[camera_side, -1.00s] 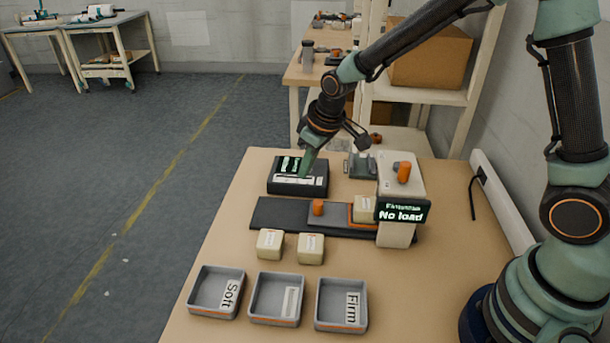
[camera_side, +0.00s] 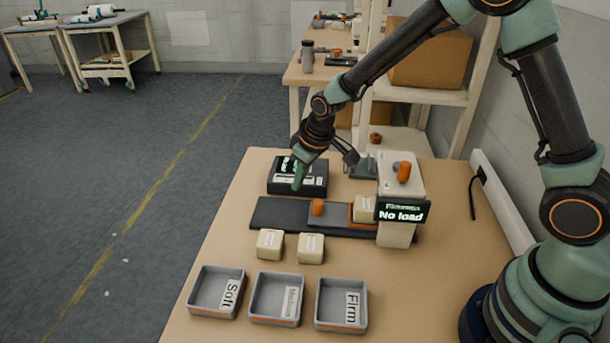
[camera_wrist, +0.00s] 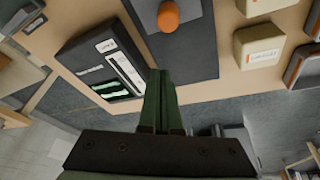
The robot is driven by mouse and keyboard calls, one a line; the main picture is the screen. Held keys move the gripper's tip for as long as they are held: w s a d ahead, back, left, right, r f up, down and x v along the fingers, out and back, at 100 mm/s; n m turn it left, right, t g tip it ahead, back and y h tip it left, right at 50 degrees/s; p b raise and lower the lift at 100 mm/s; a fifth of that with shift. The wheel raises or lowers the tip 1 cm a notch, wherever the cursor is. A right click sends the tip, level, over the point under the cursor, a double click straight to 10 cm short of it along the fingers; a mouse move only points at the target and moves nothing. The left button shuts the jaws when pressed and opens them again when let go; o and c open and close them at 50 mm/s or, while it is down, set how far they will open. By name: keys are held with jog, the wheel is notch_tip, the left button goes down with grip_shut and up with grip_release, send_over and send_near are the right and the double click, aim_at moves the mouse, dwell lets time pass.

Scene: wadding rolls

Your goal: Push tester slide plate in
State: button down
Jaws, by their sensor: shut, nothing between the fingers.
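The tester's slide plate (camera_side: 335,217) is a grey plate with an orange knob (camera_side: 317,207) near its left end, lying on a dark base rail (camera_side: 270,213). A cream block (camera_side: 363,208) sits on the plate's right end beside the light tester body (camera_side: 396,238). The tester's display (camera_side: 402,211) reads "No load". My gripper (camera_side: 297,188) is shut and empty, pointing down above the front of the black box, left of and behind the knob. In the wrist view, its fingers (camera_wrist: 161,80) lie together, with the knob (camera_wrist: 168,16) beyond them at the top.
A black box with a lit screen (camera_side: 312,184) stands behind the rail. Two cream blocks (camera_side: 270,243) (camera_side: 310,249) lie in front of it. Trays marked Soft (camera_side: 203,302), a middle one (camera_side: 262,312) and Firm (camera_side: 328,319) line the front. A grey device (camera_side: 362,167) stands behind the tester.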

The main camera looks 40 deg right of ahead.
aim_at(312, 209)
jog(key=shift+x, duration=1.2)
jog(key=shift+s+d, duration=0.3)
jog(key=shift+s, duration=0.65)
jog(key=shift+s+d, duration=0.25)
jog(key=shift+s, duration=0.7)
jog(key=shift+s+d, duration=1)
jog(key=shift+w+a, duration=0.1)
jog(key=shift+w, duration=0.05)
